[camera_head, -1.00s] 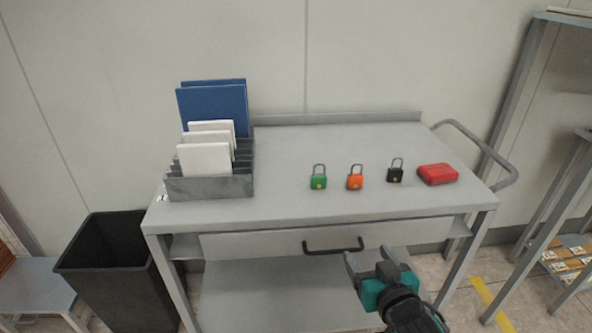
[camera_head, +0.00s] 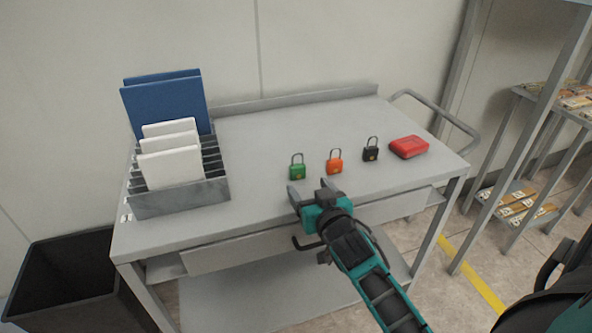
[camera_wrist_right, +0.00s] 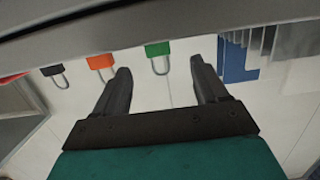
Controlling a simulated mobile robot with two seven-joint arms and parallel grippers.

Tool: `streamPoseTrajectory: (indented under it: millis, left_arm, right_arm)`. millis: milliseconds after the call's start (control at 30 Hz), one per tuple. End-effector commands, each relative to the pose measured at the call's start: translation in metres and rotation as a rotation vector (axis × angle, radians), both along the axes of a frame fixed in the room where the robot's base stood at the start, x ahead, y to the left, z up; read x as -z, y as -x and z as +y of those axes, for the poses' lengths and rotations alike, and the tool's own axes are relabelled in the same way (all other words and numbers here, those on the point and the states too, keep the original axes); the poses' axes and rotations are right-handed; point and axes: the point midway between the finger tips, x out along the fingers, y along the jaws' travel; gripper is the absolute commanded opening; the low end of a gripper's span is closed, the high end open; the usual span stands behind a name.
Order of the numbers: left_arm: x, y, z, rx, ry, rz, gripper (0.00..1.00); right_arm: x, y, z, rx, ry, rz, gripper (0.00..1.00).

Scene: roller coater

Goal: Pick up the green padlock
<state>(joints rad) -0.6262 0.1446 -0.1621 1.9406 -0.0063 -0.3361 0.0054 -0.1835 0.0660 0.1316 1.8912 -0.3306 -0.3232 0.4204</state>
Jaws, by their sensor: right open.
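The green padlock (camera_head: 297,171) stands upright on the grey cart top, left of the orange padlock (camera_head: 334,162). It also shows in the right wrist view (camera_wrist_right: 157,50), at the top and between the lines of the two fingers. My right gripper (camera_head: 308,193) is open and empty, at the cart's front edge just in front of the green padlock and apart from it. The gap between its fingers also shows in the right wrist view (camera_wrist_right: 160,82). My left gripper does not show.
A black padlock (camera_head: 371,149) and a red case (camera_head: 408,147) stand farther right on the cart (camera_head: 262,204). A grey rack (camera_head: 181,199) with white and blue panels is at left. A dark bin (camera_head: 62,279) stands on the floor. The cart top behind the padlocks is clear.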

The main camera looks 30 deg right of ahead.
Motion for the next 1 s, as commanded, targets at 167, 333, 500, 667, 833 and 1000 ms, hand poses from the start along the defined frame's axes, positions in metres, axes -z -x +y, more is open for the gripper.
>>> streamPoseTrajectory:
  millis: [167, 333, 500, 667, 833, 1000]
  left_arm:
    - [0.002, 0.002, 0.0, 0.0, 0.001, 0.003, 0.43]
    - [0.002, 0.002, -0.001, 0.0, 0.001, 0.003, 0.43]
    - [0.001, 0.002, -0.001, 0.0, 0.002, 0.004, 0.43]
    - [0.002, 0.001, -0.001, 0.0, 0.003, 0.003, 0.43]
    - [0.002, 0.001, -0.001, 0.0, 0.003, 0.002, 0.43]
    - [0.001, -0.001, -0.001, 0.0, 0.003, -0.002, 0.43]
  right_arm:
    - [0.003, -0.023, -0.006, 0.0, 0.001, -0.001, 0.73]
    - [0.004, -0.032, -0.009, 0.0, 0.001, -0.001, 0.73]
    - [0.002, -0.055, -0.018, 0.0, 0.003, -0.001, 0.73]
    - [0.006, -0.072, -0.022, -0.001, 0.002, -0.001, 0.73]
    - [0.007, -0.078, -0.024, -0.001, 0.001, 0.0, 0.73]
    - [0.007, -0.077, -0.024, -0.001, 0.001, 0.0, 0.71]
